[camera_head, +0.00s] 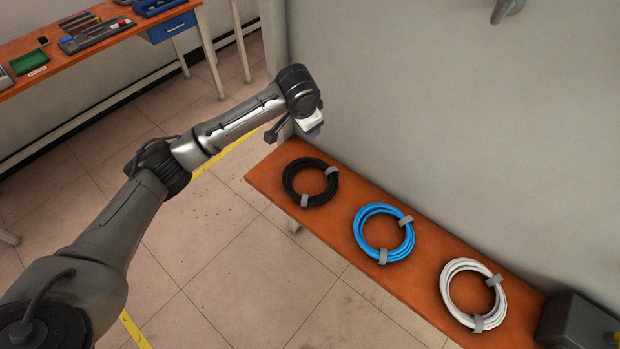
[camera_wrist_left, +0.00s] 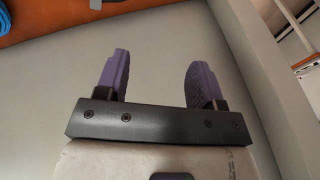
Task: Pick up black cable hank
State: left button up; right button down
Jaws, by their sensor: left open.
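The black cable hank (camera_head: 289,181) lies flat at the far left end of an orange bench (camera_head: 410,291). It is a coil bound with two grey ties. My left gripper (camera_head: 314,131) is above and behind the hank in the head view, apart from it. In the left wrist view my left gripper (camera_wrist_left: 158,78) is open, with its two purple fingers spread and nothing between them. The black hank does not show in the wrist view. My right gripper is not in view.
A blue cable hank (camera_head: 361,232) and a white cable hank (camera_head: 449,293) lie along the bench to the right. A dark grey box (camera_head: 575,325) stands at its right end. A grey wall (camera_head: 460,120) rises behind the bench. A tool table (camera_head: 85,50) stands at the upper left.

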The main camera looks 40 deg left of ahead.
pick_arm(q)
jog(key=s+a+f+n+g+h, duration=0.2)
jog(key=a+f+n+g, duration=0.1)
jog(key=a+f+g, duration=0.1)
jog(key=b, duration=0.2)
send_near(293, 165)
jog(key=f, duration=0.5)
jog(key=shift+a+f, duration=0.15)
jog(key=shift+a, duration=0.2)
jog(key=shift+d+f+b, duration=0.15)
jog(key=shift+f+b, duration=0.4)
jog(key=shift+f, duration=0.75)
jog(key=shift+d+f+b, duration=0.15)
jog(key=shift+f+b, duration=0.4)
jog(key=shift+f, duration=0.75)
jog(key=shift+r, duration=0.1)
grip_shut()
